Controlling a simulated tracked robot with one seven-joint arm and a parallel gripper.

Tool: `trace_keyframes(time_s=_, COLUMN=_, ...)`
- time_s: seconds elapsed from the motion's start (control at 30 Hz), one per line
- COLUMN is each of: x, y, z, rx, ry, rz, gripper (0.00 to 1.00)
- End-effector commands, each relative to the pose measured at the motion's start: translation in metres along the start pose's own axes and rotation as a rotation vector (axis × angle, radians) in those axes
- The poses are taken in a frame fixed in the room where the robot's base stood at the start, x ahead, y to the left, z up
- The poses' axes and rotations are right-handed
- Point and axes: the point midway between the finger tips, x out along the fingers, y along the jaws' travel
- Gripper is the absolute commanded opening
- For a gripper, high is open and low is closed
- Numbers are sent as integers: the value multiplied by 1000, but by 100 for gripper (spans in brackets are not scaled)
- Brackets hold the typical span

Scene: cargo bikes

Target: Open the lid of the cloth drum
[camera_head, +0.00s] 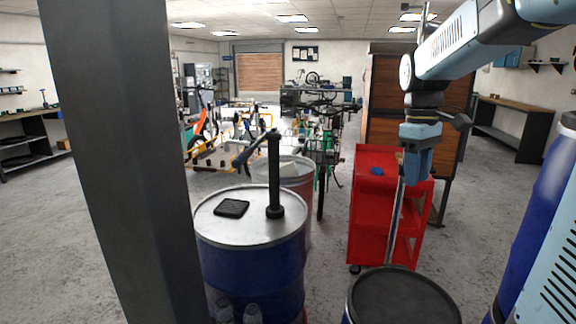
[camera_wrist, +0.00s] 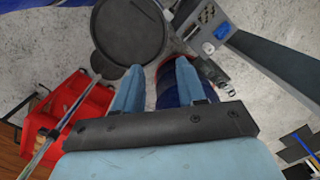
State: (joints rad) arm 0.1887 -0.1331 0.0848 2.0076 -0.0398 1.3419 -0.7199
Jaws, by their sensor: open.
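A drum with a round dark lid (camera_head: 403,298) stands at the bottom right of the head view, cut off by the frame. I take it for the cloth drum. The lid looks closed and flat. In the wrist view the dark round lid (camera_wrist: 128,28) is at the top, beyond my fingertips, with a small tab at its lower edge. My gripper (camera_head: 416,178) points down, above and beyond the lid in the head view. In the wrist view my gripper (camera_wrist: 155,72) has its two blue fingers apart with nothing held between them.
A blue drum with a grey top (camera_head: 240,208) carries a black pump (camera_head: 274,180) and a small black tray (camera_head: 231,208). A red cart (camera_head: 370,205) stands behind the lidded drum. A thin metal pole (camera_head: 395,225) rises close to the lid. Another blue drum (camera_head: 545,210) is at right.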

Motion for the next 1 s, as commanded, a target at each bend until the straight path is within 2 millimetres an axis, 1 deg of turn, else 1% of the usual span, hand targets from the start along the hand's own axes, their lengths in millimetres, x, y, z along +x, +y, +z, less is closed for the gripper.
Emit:
trace_keyframes(time_s=0.03, x=-2, y=-9, z=6, rx=26, ry=21, rz=19, gripper=40)
trace_keyframes(time_s=0.23, x=-2, y=-38, z=25, rx=147, ry=111, rz=80, gripper=40)
trace_keyframes(time_s=0.4, x=1, y=-62, z=42, rx=247, ry=196, rz=118, gripper=40)
trace_keyframes(time_s=0.57, x=7, y=-82, z=58, rx=343, ry=283, rz=142, gripper=40)
trace_keyframes(time_s=0.8, x=20, y=-110, z=81, rx=480, ry=420, rz=155, gripper=40)
trace_keyframes(time_s=1.0, x=31, y=-126, z=95, rx=572, ry=519, rz=148, gripper=40)
